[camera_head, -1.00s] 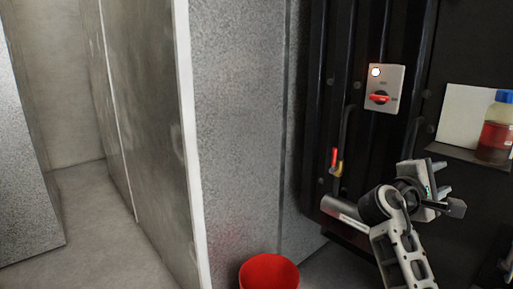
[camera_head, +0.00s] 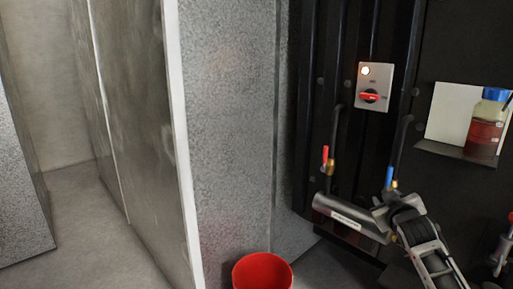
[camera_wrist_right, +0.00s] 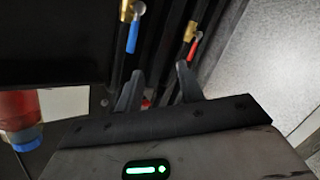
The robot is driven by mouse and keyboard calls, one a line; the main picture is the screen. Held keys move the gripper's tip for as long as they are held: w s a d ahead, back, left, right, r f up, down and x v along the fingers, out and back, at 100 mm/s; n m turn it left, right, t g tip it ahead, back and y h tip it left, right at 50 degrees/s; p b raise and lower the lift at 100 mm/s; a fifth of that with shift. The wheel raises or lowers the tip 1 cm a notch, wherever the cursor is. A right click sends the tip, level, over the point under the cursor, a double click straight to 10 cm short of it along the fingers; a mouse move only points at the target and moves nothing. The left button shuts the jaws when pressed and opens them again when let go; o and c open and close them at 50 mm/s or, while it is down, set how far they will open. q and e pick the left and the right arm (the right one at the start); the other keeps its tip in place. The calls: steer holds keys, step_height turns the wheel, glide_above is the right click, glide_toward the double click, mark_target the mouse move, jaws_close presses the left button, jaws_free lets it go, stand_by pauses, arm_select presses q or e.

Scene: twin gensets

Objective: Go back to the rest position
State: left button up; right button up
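My right arm comes into the head view from the bottom right. Its gripper (camera_head: 392,210) is in front of the dark machine panel, beside the grey cylinder and below the blue-handled valve. In the right wrist view the two dark fingers of the right gripper (camera_wrist_right: 159,70) stand apart with nothing between them. The fingertips point toward the dark panel with its pipes and valves. In the head view the wrist hides most of the fingers. My left gripper is in neither view.
A switch box (camera_head: 374,87) with a red knob and lit lamp is on the panel. Red (camera_head: 325,157) and blue (camera_head: 389,177) valve handles sit below. A bottle (camera_head: 486,124) stands on a shelf (camera_head: 460,153). A red bucket (camera_head: 262,272) is on the floor. Floor at left is clear.

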steer(key=s+a+f+g+y, duration=0.2)
steer(key=s+a+f+y, duration=0.3)
steer(key=s+a+f, duration=1.05)
steer(key=s+a+f+g, duration=0.1)
steer(key=s+a+f, duration=0.2)
steer(key=s, duration=0.8)
steer(key=s+a+f+m+g+y, duration=0.1)
steer(key=s+a+f, duration=0.2)
steer(key=s, duration=0.7)
steer(key=shift+s+a+f+g, duration=0.25)
steer(key=shift+s+a+g, duration=0.15)
steer(key=shift+a, duration=0.05)
